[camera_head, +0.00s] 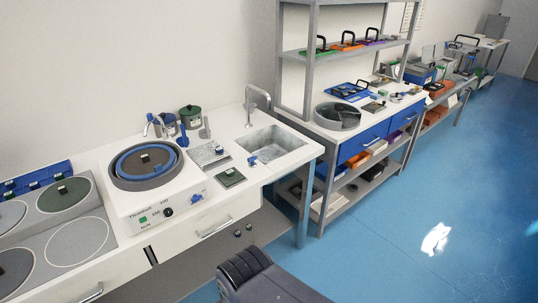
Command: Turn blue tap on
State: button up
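Several small blue parts could be the blue tap, and I cannot tell which one it is. One is a blue knob (196,198) on the sloped front of the white polishing machine (130,212). Another is a small blue handle (252,160) on the counter by the sink's near left edge. A third is an upright blue piece (183,136) behind the machine's round bowl. Whether any of them is on or off is too small to tell, and no running water is visible. My gripper is not in view.
A steel sink (285,148) with a grey curved faucet (257,98) is set in the white counter (100,158). A green-topped block (231,178) and a steel plate (209,155) lie beside the machine. A shelf rack (312,60) stands right. Blue floor (400,230) is clear at right.

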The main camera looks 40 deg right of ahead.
aim_at(251, 159)
jog(key=i+l+z, duration=0.15)
jog(key=i+z, duration=0.2)
jog(key=i, duration=0.15)
jog(key=i+z, duration=0.3)
jog(key=i, duration=0.25)
